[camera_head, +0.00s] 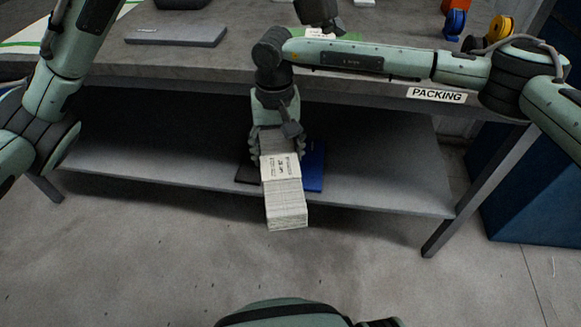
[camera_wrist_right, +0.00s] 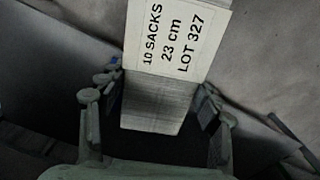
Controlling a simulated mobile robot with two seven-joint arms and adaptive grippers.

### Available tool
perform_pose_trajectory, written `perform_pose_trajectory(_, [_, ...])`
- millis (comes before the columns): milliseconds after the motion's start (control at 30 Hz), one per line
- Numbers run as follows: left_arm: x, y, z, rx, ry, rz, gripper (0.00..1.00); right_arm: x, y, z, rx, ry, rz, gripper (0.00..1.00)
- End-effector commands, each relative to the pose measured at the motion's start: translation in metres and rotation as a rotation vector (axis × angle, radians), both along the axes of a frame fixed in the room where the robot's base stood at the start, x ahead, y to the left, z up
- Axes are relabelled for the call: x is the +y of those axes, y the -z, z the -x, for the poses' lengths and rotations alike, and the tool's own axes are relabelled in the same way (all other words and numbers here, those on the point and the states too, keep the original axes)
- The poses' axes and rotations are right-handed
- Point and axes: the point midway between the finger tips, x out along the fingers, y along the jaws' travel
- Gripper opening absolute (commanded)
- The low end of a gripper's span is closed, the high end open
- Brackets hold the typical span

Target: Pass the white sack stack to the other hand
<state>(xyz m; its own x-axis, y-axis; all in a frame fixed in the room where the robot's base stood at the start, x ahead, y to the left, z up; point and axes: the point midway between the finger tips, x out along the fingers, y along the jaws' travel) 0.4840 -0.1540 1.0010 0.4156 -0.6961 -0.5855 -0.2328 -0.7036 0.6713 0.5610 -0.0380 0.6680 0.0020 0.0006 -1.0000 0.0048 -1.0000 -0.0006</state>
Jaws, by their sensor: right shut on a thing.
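The white sack stack (camera_head: 287,204) is a long bundle with a printed label, sticking out toward me in front of the table. My right gripper (camera_head: 277,147) is shut on its far end, with a finger on each side. In the right wrist view the stack (camera_wrist_right: 158,108) lies between the fingers, and its label reads "10 SACKS, 23 cm, LOT 327". The stack appears held in the air, apart from the shelf behind it. My left arm runs up out of the picture at the left; I cannot make out its gripper.
A grey table (camera_head: 225,62) with a "PACKING" sign (camera_head: 437,95) has a lower shelf (camera_head: 375,180) holding a blue flat item (camera_head: 314,172). A grey slab (camera_head: 176,36) and blue and yellow rolls (camera_head: 500,28) are on top. A blue bin (camera_head: 530,190) stands right. Front floor is clear.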

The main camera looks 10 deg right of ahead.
Motion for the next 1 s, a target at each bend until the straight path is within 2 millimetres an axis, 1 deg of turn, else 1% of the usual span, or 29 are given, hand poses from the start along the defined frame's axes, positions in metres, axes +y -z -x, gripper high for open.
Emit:
perform_pose_trajectory(33, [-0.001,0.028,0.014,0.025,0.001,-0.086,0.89,0.000,-0.001,0.000,-0.001,0.000,-0.001,0.19])
perform_pose_trajectory(67, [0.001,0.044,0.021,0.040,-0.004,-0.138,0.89,0.000,-0.001,0.000,-0.001,0.000,-0.001,0.19])
perform_pose_trajectory(100, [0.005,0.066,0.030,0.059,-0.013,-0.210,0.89,0.000,-0.001,0.000,-0.001,0.000,-0.001,0.19])
perform_pose_trajectory(133, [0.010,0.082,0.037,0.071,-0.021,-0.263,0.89,0.000,-0.001,0.000,-0.001,0.000,-0.001,0.19])
perform_pose_trajectory(167, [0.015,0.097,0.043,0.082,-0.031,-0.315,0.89,0.000,-0.001,0.000,-0.001,0.000,-0.001,0.19])
perform_pose_trajectory(200, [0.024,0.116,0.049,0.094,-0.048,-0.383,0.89,0.000,-0.001,0.000,-0.001,0.000,-0.001,0.19])
perform_pose_trajectory(267, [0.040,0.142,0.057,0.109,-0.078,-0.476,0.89,0.000,-0.001,0.000,-0.001,0.000,-0.001,0.19])
perform_pose_trajectory(300, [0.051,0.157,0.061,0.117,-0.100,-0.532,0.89,0.000,-0.001,0.000,-0.001,0.000,-0.001,0.19])
perform_pose_trajectory(400, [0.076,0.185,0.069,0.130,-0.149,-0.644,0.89,0.000,-0.001,0.000,-0.001,0.000,-0.001,0.19])
perform_pose_trajectory(500, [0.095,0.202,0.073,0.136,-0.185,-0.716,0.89,0.000,-0.001,0.000,-0.001,0.000,-0.001,0.19])
perform_pose_trajectory(600, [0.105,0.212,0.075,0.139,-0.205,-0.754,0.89,0.000,-0.001,0.000,-0.001,0.000,-0.001,0.19])
perform_pose_trajectory(767, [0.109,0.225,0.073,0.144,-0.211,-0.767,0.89,0.000,-0.001,0.000,-0.001,0.000,-0.001,0.19])
perform_pose_trajectory(900, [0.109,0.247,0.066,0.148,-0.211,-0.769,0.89,0.000,-0.001,0.000,-0.001,0.000,-0.001,0.19])
perform_pose_trajectory(1000, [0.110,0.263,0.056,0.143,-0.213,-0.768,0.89,0.000,-0.001,0.000,-0.001,0.000,-0.001,0.19])
